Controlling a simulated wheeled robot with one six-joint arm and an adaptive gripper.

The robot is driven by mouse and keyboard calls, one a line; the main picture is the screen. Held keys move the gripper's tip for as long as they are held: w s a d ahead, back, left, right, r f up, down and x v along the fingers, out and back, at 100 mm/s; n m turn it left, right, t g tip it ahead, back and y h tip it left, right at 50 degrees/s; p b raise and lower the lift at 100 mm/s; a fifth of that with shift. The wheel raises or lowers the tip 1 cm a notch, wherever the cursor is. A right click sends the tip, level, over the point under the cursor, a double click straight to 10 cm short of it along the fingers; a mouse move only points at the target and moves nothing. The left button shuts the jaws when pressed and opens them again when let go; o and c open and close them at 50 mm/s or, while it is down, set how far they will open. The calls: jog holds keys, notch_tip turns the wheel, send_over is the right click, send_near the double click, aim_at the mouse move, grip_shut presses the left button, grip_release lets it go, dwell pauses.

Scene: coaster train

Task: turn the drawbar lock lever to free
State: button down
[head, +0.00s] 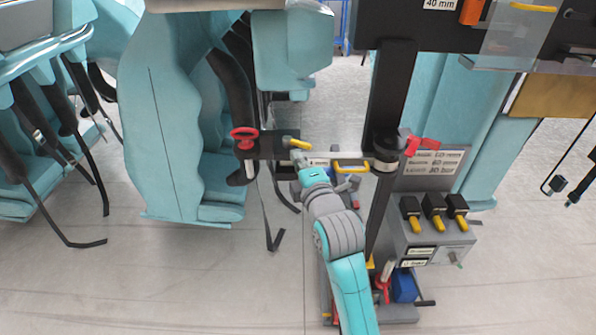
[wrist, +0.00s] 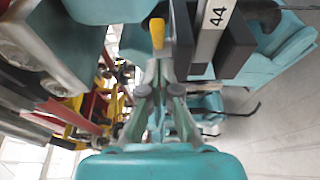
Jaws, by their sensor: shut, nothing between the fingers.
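A short yellow lever handle (head: 297,143) sticks out at the drawbar, on the dark block at its left end. The lever also shows in the wrist view (wrist: 157,33), straight beyond my fingertips. The drawbar (head: 335,155) is a pale bar running to the black post, with a label that reads 44 in the wrist view (wrist: 213,25). My gripper (wrist: 158,68) is shut and empty, its tips close below the lever. I cannot tell whether they touch it. In the head view my wrist hides most of the gripper.
A red handwheel (head: 243,134) sits left of the lever. Teal coaster cars (head: 170,130) stand at the left. A black post (head: 390,100) and a grey control box (head: 432,220) with several yellow-tipped switches stand close right of my arm. Grey floor is open at front left.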

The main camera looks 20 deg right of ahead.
aim_at(303, 146)
jog(key=shift+w+d, duration=0.7)
jog(key=shift+w, duration=0.05)
jog(key=shift+w+d, duration=0.35)
jog(key=shift+d, duration=0.2)
jog(key=shift+d+r, duration=0.1)
